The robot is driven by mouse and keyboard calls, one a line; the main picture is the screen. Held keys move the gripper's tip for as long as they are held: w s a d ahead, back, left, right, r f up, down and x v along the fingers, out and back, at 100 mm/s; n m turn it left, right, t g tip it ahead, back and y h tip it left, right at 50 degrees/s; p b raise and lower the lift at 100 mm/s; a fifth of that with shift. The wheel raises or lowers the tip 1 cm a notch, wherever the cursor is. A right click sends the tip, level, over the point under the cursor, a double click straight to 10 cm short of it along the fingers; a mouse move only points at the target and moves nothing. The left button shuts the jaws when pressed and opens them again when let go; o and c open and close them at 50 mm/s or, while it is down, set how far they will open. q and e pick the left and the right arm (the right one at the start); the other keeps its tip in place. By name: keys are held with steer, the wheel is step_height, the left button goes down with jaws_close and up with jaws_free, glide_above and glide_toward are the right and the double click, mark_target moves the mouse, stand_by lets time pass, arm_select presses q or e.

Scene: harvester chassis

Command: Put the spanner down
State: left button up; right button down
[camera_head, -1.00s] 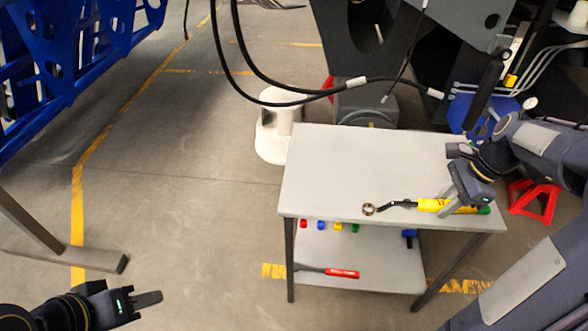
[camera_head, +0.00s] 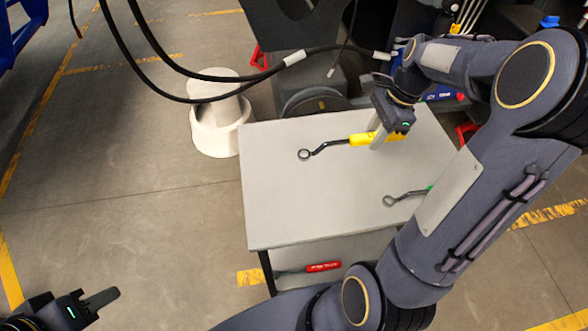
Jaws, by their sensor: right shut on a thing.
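A spanner (camera_head: 325,148) with a dark ring end and a yellow handle is over the grey tabletop (camera_head: 290,195), its ring end pointing left. My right gripper (camera_head: 378,142) is shut on its yellow handle from above. I cannot tell whether the spanner touches the tabletop or hangs just above it. A second dark spanner (camera_head: 406,195) with a bit of green lies nearer the front right of the top, its handle end hidden by my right arm. My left gripper (camera_head: 102,298) is at the lower left, away from the table; its fingers overlap in this view.
A red-handled tool (camera_head: 322,267) lies on the lower shelf. A white round-based object (camera_head: 217,125) stands on the floor left of the table. Black cables (camera_head: 220,78) hang across behind the table. The left and front-left of the tabletop are bare.

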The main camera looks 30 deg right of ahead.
steer(key=w+a+f, duration=0.1)
steer(key=a+f, duration=0.2)
steer(key=w+a+f, duration=0.2)
steer(key=a+f, duration=0.1)
steer(key=a, duration=0.1)
steer(key=w+a+f, duration=0.1)
steer(key=a+f, duration=0.1)
steer(key=a, duration=0.2)
steer(key=shift+w+a+f, duration=0.25)
steer(key=shift+w+f, duration=0.1)
steer(key=shift+f, duration=0.05)
steer(key=shift+d+x, duration=0.15)
steer(key=shift+x, duration=0.8)
steer(key=shift+d+x, duration=0.1)
steer(key=shift+x, duration=0.8)
steer(key=shift+f, duration=0.15)
steer(key=shift+f, duration=0.15)
steer(key=c, duration=1.2)
jaws_free()
